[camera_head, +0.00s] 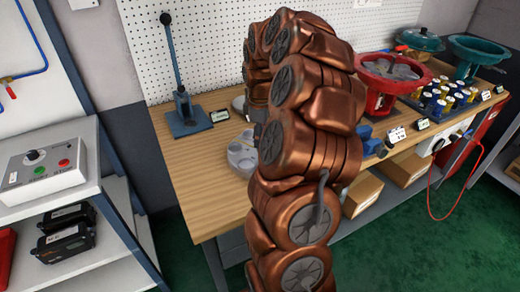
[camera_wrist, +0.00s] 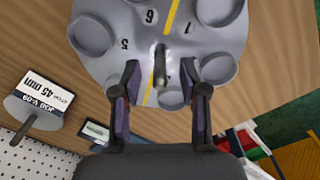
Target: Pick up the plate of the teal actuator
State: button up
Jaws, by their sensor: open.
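A grey round plate with numbered holes, a yellow line and an upright central pin (camera_wrist: 160,62) fills the upper wrist view; its bare surface (camera_wrist: 125,28) shows the numbers 1, 5 and 6. Part of a grey plate (camera_head: 241,157) shows on the bench in the head view, mostly behind my arm. My gripper (camera_wrist: 160,76) is open, its two fingers on either side of the pin, with gaps. I cannot tell its height above the plate. A teal actuator (camera_head: 482,52) stands at the bench's far right. Whether the grey plate belongs to it cannot be told.
A red actuator (camera_head: 388,84) and a teal lidded part (camera_head: 420,40) stand right of my arm. A blue lever press (camera_head: 186,112) stands at the left. Bare wood (camera_head: 195,170) lies front left.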

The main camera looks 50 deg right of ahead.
jog(key=shift+f, duration=0.95)
jog(key=shift+c, duration=0.3)
grip_shut()
